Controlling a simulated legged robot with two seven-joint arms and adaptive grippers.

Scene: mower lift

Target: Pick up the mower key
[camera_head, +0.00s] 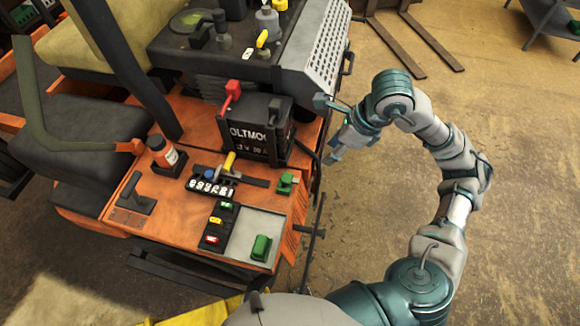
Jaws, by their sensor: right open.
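My right gripper (332,132) is open and empty. It points left, beside the right side of the black battery (262,140), with its fingers apart one above the other. No part is plainly marked as the mower key, and I cannot tell which small piece it is. Small key-like pieces show on the orange mower (180,205): a green one (286,183) at the panel's right edge and a green one (261,247) in the grey tray. A red piece (232,92) stands on the battery. The gripper touches none of these. My left gripper is not in view.
A black seat (85,150) and dark bars stand at the left. A yellow-handled lever (229,162), an orange-and-white bottle (164,152) and several coloured buttons (215,220) are on the panel. A pallet (410,35) lies at the back. Floor to the right is mostly clear.

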